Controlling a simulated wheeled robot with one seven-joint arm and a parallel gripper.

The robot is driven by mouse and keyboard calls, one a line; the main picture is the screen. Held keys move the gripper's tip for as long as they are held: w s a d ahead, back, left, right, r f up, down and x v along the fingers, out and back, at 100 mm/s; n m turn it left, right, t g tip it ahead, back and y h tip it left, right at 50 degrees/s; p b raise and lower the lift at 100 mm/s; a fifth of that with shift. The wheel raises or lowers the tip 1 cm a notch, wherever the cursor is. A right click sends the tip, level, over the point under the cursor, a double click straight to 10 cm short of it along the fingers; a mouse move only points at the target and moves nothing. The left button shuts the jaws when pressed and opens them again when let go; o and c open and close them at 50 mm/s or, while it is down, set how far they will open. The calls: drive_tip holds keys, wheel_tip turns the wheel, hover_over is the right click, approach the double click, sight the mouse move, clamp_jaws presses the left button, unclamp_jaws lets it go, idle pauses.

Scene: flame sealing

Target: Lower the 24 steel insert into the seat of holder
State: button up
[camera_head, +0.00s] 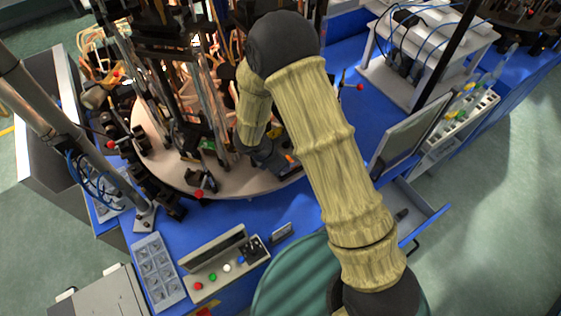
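My arm comes up from the lower right, bends over at a dark elbow and points down toward the round turntable (235,186). My gripper (272,156) is a small dark shape low over the turntable's right part, partly behind my arm. Its fingers are too small and shaded to tell whether they are open or shut, or whether they hold anything. A small orange piece (290,159) shows beside it. I cannot pick out the 24 steel insert or the holder's seat; both may be hidden by the gripper or arm.
Dark posts, tubes and clamps crowd the turntable left of my gripper. A red-knobbed lever (202,186) stands at its front edge. A control panel (228,266) with coloured buttons and a grey compartment tray (158,272) lie in front. A white stand (420,60) is at the back right.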

drive_tip(key=shift+f+b, duration=0.4)
drive_tip(key=shift+b, duration=0.1)
idle(0.3)
drive_tip(key=o, duration=1.2)
drive_tip(key=shift+c, duration=0.2)
drive_tip(key=shift+r, duration=0.15)
drive_tip(key=shift+r+p, duration=1.7)
drive_tip(key=shift+r, duration=0.45)
drive_tip(key=b+v, duration=0.2)
drive_tip(key=v, duration=1.5)
drive_tip(key=shift+r+b, duration=0.2)
drive_tip(key=shift+b, duration=0.15)
